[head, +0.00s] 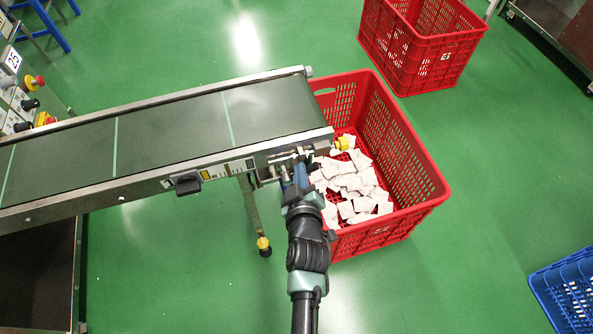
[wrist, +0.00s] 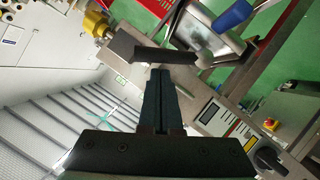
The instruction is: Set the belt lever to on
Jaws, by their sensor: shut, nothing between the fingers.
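The conveyor belt (head: 170,130) ends at the red crate. Its metal side rail carries a strip of coloured labels (head: 230,170) and a black knob (head: 187,185); labels (wrist: 232,127) and knob (wrist: 270,160) also show at the lower right of the wrist view. My gripper (head: 290,178) is at the right end of this rail; its shut, empty fingers (wrist: 160,73) point up in the wrist view. A dark bar (wrist: 165,57) lies just beyond the fingertips; I cannot tell whether they touch. A blue piece (wrist: 230,17) is further right. Which part is the lever, and its setting, is unclear.
The red crate (head: 415,165) under the belt end holds many white teabag packets (head: 350,185). Another red crate (head: 420,45) stands behind, and a blue crate (head: 568,290) at the lower right. A yellow-ended leg (head: 263,243) hangs below the rail. Green floor is open at front.

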